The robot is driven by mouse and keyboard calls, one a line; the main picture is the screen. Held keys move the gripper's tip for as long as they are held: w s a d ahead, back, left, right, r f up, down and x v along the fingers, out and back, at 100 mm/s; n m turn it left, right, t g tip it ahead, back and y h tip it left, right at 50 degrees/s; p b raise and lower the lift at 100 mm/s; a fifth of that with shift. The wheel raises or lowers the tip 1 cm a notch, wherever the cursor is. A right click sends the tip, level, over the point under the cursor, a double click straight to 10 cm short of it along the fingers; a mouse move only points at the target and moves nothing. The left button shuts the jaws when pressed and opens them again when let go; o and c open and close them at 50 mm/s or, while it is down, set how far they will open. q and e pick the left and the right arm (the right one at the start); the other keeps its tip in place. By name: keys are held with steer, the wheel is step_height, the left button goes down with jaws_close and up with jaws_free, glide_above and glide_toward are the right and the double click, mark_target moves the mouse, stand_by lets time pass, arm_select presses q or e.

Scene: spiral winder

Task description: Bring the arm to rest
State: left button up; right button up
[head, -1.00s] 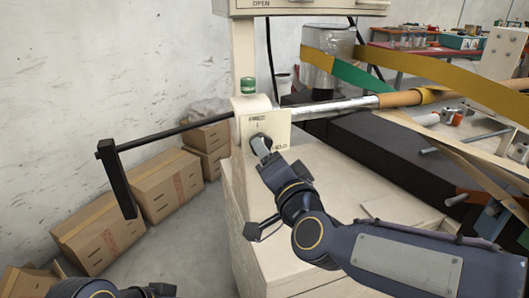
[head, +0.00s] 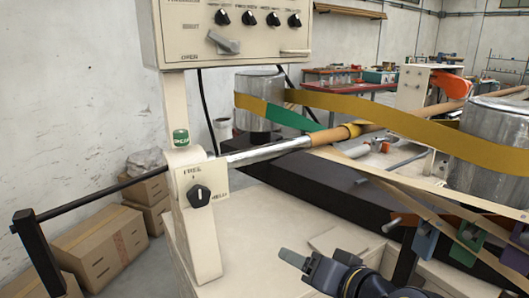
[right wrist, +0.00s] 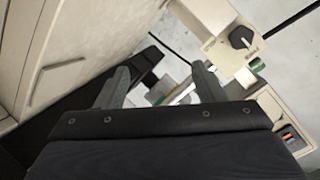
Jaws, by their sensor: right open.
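My right gripper (head: 294,259) is low in the middle of the head view, in front of the cream machine base (head: 262,225). It is clear of the black FREE/HOLD knob (head: 199,196), which sits on the cream post to its upper left. In the right wrist view the two grey fingers of my right gripper (right wrist: 161,88) stand apart with nothing held between them. The knob also shows at the upper right of that view (right wrist: 241,38). My left gripper is not in view.
A black crank handle (head: 40,252) sticks out at the left, above cardboard boxes (head: 100,248). A control panel (head: 235,30) hangs above. The winding shaft (head: 270,150), yellow strip (head: 380,112) and metal cylinder (head: 495,140) lie behind and right of my gripper.

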steer(key=s+d+f+g+h, duration=0.4)
steer(key=s+d+f+g, duration=0.1)
steer(key=s+d+f, duration=1)
step_height(320, 180, up, 16)
steer(key=s+p, duration=0.2)
steer(key=p, duration=1.2)
steer(key=shift+a+g, duration=0.25)
steer(key=shift+g, duration=0.15)
